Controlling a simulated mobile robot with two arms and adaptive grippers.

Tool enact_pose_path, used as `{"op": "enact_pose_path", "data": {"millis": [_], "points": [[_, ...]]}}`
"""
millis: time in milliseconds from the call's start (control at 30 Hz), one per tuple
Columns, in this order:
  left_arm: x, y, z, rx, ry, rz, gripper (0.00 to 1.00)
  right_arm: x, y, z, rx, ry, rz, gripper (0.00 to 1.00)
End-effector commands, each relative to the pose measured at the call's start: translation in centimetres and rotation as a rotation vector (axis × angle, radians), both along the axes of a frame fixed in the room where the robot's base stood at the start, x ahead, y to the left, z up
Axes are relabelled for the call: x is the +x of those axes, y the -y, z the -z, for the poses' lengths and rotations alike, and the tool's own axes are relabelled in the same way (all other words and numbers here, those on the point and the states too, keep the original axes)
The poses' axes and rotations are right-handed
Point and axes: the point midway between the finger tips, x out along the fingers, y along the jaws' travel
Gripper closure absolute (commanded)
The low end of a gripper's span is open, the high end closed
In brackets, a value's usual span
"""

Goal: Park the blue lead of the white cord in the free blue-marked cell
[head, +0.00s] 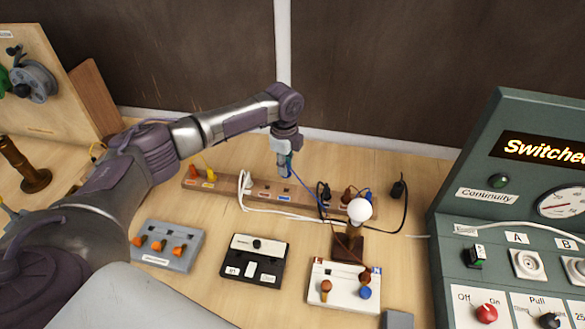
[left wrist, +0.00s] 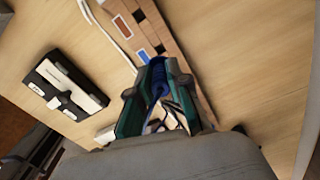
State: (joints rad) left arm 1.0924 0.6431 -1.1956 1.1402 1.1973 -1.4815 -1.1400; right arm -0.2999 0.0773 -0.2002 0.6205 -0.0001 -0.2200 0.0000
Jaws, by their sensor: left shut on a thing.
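My left gripper (head: 284,172) reaches down over the middle of the wooden rail and is shut on the blue lead (head: 303,186). In the left wrist view my left gripper (left wrist: 158,100) has blue (left wrist: 158,78) between its teal fingers. The lead trails down to the right along the rail. The rail (head: 228,185) has colour-marked cells. A blue mark (left wrist: 143,57) and a red mark (left wrist: 122,27) lie just ahead of the fingertips, with dark empty cells beside them. The white cord (head: 280,212) lies along the rail's front. My right gripper is not in view.
Plugs and leads in orange, yellow, black and brown fill other cells. A bulb (head: 360,210) stands in front of the rail's right end. A black-and-white box (head: 255,260), a grey box (head: 168,248) and a white box (head: 345,286) stand nearer. A green test panel (head: 480,160) stands right.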

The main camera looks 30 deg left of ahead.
Motion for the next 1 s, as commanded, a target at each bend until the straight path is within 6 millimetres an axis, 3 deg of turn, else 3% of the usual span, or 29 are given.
{"op": "enact_pose_path", "data": {"millis": [633, 1000], "points": [[0.0, 0.0, 4.7, 0.001, 0.001, -0.001, 1.0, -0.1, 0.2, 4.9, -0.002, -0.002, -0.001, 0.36], [0.0, 0.1, 6.1, 0.0, 0.0, -0.001, 1.0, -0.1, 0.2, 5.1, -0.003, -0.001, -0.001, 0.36]]}}
